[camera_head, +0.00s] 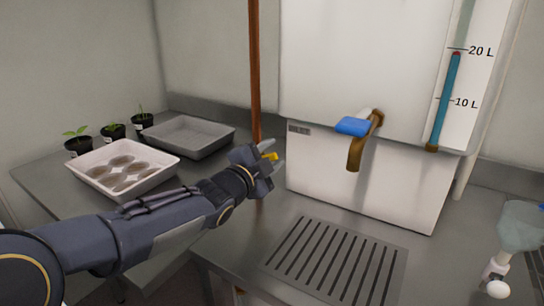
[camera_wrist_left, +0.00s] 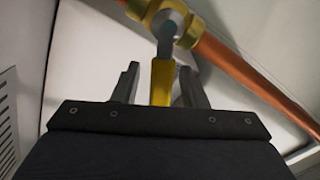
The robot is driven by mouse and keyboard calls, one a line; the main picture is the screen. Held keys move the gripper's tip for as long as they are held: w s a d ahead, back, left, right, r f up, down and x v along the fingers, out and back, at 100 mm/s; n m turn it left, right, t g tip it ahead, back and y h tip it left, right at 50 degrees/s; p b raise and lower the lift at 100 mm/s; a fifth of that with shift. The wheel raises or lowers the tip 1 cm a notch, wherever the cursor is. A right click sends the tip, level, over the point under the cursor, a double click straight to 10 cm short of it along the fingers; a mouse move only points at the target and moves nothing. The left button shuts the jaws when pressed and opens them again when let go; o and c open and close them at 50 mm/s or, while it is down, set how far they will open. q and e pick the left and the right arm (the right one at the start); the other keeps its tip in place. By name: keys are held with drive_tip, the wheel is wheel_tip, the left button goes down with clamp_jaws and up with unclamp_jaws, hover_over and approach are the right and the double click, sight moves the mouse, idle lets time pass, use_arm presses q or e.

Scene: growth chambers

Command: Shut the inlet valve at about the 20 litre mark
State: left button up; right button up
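The inlet valve is a brass body (camera_wrist_left: 188,30) on a copper pipe (camera_head: 255,70), with a yellow lever (camera_wrist_left: 162,82). In the head view only a bit of the yellow lever (camera_head: 269,156) shows at my left gripper (camera_head: 268,163). In the left wrist view my left gripper (camera_wrist_left: 158,85) is open, its fingers either side of the lever with gaps on both sides. The gauge (camera_head: 445,95) on the white tank (camera_head: 365,60) has a blue column with a red top just under the 20 L mark. My right gripper is not in view.
A tap with a blue handle (camera_head: 353,126) juts from the tank front above a slotted drain (camera_head: 335,262). A white tray (camera_head: 125,170) with round pads, a grey tray (camera_head: 190,137) and several potted seedlings (camera_head: 114,131) stand left. A translucent vessel (camera_head: 520,226) is at right.

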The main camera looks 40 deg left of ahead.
use_arm(q)
drive_tip(key=shift+w, duration=0.15)
clamp_jaws()
